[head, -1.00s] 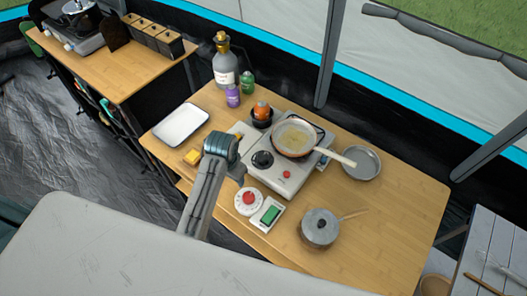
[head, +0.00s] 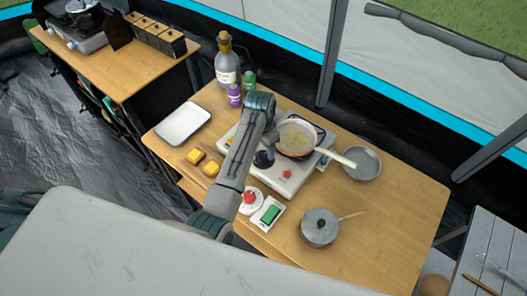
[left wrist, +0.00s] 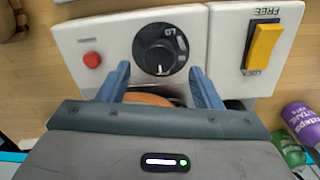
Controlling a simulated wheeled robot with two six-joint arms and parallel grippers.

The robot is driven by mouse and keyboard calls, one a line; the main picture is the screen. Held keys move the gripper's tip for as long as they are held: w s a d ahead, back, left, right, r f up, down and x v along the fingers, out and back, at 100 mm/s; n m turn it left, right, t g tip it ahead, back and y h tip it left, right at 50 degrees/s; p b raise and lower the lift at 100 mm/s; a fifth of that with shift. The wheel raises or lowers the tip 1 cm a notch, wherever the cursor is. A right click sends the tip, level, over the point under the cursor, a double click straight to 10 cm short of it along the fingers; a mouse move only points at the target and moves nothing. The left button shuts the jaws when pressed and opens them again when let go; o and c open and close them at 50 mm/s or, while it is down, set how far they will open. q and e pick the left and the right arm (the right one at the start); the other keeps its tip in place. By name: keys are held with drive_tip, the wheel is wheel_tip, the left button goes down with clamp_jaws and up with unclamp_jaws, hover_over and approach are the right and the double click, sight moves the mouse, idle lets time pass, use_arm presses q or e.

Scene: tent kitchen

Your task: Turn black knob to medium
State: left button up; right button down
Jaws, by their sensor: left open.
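The black knob (left wrist: 160,48) sits on the front panel of the white stove (left wrist: 115,25), and its dial lettering appears upside down in the left wrist view. A pale mark on the knob points toward the bottom of that picture. In the head view the knob (head: 263,159) is partly covered by my left arm. My left gripper (left wrist: 160,74) is open, with one blue finger on each side just below the knob in the wrist view. I cannot tell whether either finger touches it. My right gripper is not in view.
A frying pan (head: 296,137) stands on the burner. A red button (left wrist: 92,59) and a yellow switch (left wrist: 263,45) flank the knob.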

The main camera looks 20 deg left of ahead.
sight(263, 155)
use_arm(q)
drive_tip(key=f, duration=0.3)
drive_tip(key=shift+s+p, duration=0.2)
drive_tip(key=shift+p, duration=0.15)
drive_tip(key=shift+f, duration=0.35)
drive_tip(key=shift+w, duration=0.1)
drive_tip(key=c, duration=1)
